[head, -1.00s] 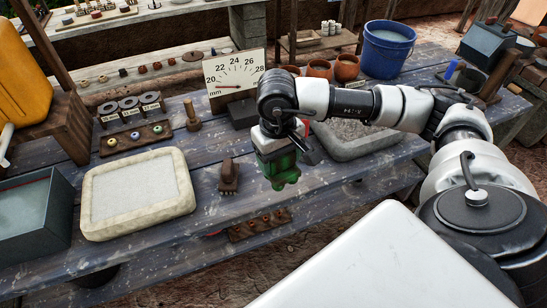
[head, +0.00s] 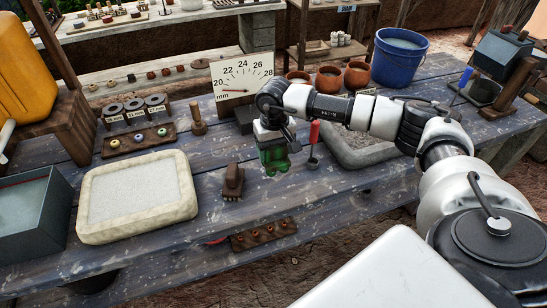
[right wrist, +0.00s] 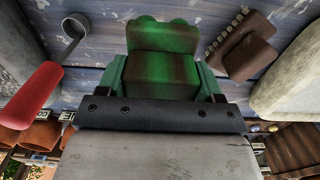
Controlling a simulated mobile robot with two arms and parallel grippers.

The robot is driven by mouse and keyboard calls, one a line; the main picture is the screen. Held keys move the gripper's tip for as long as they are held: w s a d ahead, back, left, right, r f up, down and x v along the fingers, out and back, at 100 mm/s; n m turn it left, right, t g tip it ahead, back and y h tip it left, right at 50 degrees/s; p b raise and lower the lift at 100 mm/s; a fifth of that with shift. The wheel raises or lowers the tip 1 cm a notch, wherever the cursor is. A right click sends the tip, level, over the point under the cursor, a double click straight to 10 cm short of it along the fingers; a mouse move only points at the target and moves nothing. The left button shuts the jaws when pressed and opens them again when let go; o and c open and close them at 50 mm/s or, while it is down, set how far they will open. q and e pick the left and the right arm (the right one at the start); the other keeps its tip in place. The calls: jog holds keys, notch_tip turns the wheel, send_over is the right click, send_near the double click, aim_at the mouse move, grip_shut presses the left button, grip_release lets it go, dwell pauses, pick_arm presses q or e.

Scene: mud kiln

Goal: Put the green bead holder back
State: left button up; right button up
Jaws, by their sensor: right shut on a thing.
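The green bead holder (head: 274,163) is in my right gripper (head: 272,147), above the blue-grey plank table (head: 330,187). In the right wrist view the green, brown-patched holder (right wrist: 162,68) fills the space between the fingers of the gripper (right wrist: 161,84), with two rounded lobes at its far end. The holder hangs below the gripper, between a brown stamp-like block (head: 232,182) and a red-handled ladle (head: 314,142). I cannot tell how far it is above the table. My left gripper is not in view.
A dial board (head: 242,80) and dark block stand behind the gripper. A bead tray (head: 139,140), pale slab (head: 137,195) and grey box (head: 30,210) lie left. A stone basin (head: 362,145), clay pots (head: 357,75) and blue bucket (head: 399,55) stand right.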

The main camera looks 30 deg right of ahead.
aim_at(274, 160)
jog(key=shift+w+f, duration=0.15)
jog(key=shift+f, duration=0.3)
notch_tip(274, 160, down, 3)
jog(key=shift+f+p, duration=0.1)
jog(key=shift+p, duration=0.4)
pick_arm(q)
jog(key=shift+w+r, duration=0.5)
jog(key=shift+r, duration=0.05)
pick_arm(e)
jog(key=shift+f, duration=0.1)
jog(key=shift+f+b, duration=0.15)
jog(key=shift+b, duration=0.15)
jog(key=o, duration=0.9)
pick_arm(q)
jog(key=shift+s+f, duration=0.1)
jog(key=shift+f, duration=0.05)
